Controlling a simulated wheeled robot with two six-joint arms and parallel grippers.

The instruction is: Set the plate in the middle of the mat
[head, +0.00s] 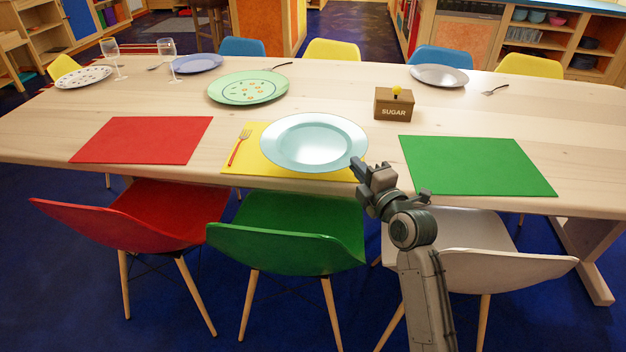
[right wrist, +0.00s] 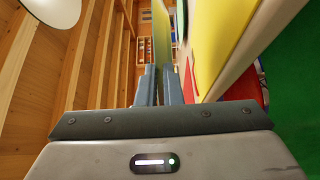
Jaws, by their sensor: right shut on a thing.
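The pale blue plate (head: 313,142) is held roughly level over the yellow mat (head: 262,168) and hides most of it. My right gripper (head: 358,170) is shut on the plate's near right rim. In the right wrist view the fingers (right wrist: 159,85) close on the plate, seen nearly edge-on (right wrist: 161,40). The yellow mat (right wrist: 215,40) shows there to the side, with a gap between it and the plate. A fork with a red handle (head: 238,149) lies at the mat's left side. My left gripper is out of view.
A red mat (head: 143,140) lies to the left and a green mat (head: 476,166) to the right. Behind stand a sugar box (head: 394,105), a green plate (head: 248,87) and wine glasses (head: 168,58). Chairs (head: 290,235) line the near edge.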

